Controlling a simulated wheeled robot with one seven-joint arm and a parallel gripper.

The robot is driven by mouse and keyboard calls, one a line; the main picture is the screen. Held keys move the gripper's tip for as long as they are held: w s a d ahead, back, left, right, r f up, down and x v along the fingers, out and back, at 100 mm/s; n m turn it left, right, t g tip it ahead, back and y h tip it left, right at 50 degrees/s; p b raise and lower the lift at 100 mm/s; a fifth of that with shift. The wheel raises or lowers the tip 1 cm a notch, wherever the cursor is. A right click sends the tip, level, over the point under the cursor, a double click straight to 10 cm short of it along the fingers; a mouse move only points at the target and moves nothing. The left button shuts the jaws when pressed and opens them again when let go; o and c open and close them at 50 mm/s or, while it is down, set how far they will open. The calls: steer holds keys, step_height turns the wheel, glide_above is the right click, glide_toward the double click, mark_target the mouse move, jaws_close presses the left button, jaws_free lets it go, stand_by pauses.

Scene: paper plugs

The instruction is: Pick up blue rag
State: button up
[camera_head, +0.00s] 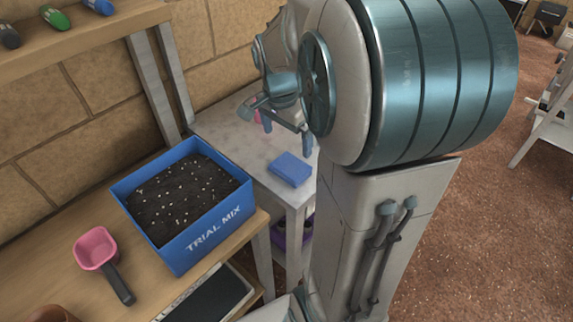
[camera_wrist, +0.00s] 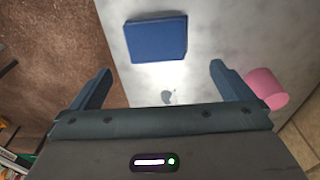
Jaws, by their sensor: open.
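The blue rag (camera_head: 290,169) is a small folded square lying flat on the grey table, near its front edge. In the wrist view the rag (camera_wrist: 157,38) lies ahead of my gripper, between the lines of the two fingers and a little left of centre. My gripper (camera_wrist: 159,86) is open and empty, with its fingers apart and the rag beyond the fingertips. In the head view my gripper (camera_head: 286,122) is above the table, behind the rag, partly hidden by my arm.
A pink cylinder (camera_wrist: 265,90) stands right of my gripper in the wrist view. The grey table (camera_head: 232,130) adjoins a wooden bench with a blue soil box (camera_head: 205,243) and a pink scoop (camera_head: 97,250). A brick wall is behind; the brown floor lies beyond the table edge.

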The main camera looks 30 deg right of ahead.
mark_target(290, 165)
steer(key=f, duration=0.9)
steer(key=shift+d+f, duration=0.15)
steer(key=shift+d, duration=0.25)
steer(key=shift+c, duration=0.3)
steer(key=c, duration=0.6)
